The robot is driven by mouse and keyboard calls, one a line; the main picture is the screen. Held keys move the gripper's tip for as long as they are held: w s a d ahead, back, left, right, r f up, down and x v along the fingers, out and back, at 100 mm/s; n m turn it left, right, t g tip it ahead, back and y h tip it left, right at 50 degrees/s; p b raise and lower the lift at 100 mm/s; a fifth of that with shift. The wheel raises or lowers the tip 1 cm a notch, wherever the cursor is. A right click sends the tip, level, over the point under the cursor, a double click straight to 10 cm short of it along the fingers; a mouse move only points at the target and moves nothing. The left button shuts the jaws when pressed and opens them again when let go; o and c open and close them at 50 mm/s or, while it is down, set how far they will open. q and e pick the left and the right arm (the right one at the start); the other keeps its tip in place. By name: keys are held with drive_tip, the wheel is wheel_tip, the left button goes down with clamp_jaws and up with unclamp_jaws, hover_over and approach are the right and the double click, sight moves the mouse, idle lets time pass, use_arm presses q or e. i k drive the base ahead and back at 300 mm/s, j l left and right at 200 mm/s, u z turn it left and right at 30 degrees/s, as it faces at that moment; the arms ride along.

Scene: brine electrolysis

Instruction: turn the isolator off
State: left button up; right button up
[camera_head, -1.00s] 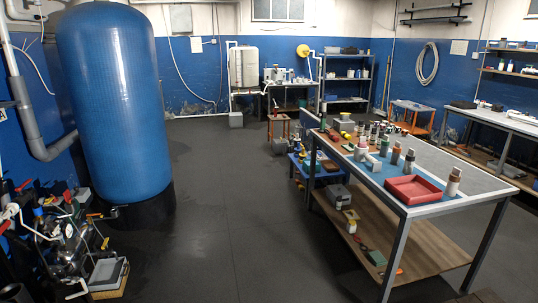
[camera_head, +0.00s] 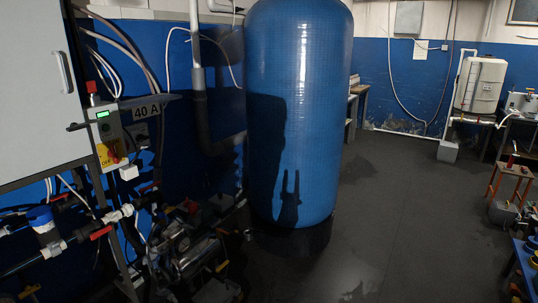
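The isolator looks to be the red and yellow rotary switch (camera_head: 111,153) on the lower front of a small grey control box (camera_head: 106,128) at the left. A yellow label with dark lettering sits at the switch; the handle's exact setting is too small to tell. The box carries a lit green display (camera_head: 103,114) and a red knob on top. Neither of my grippers is in view.
A large grey cabinet (camera_head: 35,90) stands at the left edge. Pipes and valves (camera_head: 120,214) run below the control box, with dark pump equipment (camera_head: 190,255) on the floor. A tall blue tank (camera_head: 298,110) stands right of it. The floor (camera_head: 390,220) right of the tank is clear.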

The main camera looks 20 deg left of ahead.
sight(113, 152)
drive_tip(key=i+j+u, duration=0.15)
drive_tip(key=i+u, duration=0.3)
drive_tip(key=i+j+u, duration=0.1)
drive_tip(key=i+u, duration=0.35)
drive_tip(key=i+l+u, duration=0.1)
drive_tip(key=i+u, duration=0.15)
drive_tip(key=u, duration=0.2)
